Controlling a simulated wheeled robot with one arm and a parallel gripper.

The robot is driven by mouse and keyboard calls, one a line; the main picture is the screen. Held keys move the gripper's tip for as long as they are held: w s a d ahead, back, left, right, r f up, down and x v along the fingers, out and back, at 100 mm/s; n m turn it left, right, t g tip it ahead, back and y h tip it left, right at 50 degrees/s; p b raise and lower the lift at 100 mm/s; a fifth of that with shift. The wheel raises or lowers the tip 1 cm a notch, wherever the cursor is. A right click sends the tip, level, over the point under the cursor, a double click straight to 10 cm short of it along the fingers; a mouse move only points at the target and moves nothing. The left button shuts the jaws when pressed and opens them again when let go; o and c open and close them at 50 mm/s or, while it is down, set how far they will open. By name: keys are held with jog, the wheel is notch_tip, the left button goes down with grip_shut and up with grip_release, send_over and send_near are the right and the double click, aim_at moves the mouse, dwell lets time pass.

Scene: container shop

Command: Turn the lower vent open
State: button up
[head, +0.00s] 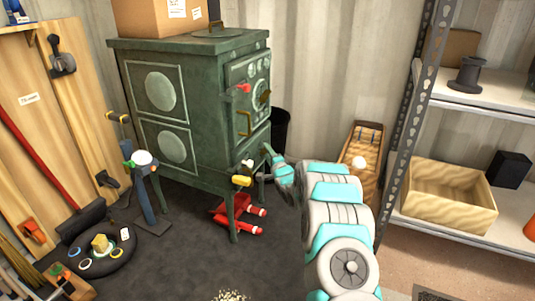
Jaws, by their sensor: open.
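The dark green stove (195,110) stands at centre-left, its front face turned to the right. Round vent parts (252,70) show high on that front. A red knob (243,88) and brass handles (243,123) sit on or beside the door. Low at the front, a small white-and-yellow part (241,180) shows near a stove leg; I cannot tell whether it is the lower vent. My gripper (266,163) is open beside the stove's lower front, seen from behind. I cannot tell whether it touches anything. No other lower vent is clearly visible.
Red tools (240,213) lie under the stove. A blue stand (148,190) and a dark round tray (95,255) are at left. A black bin (281,125) is behind the stove. Metal shelving (410,130) with a wooden box (450,195) is at right. The floor in front is mostly clear.

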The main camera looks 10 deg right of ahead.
jog(key=shift+w, duration=0.15)
grip_shut()
dwell(0.4)
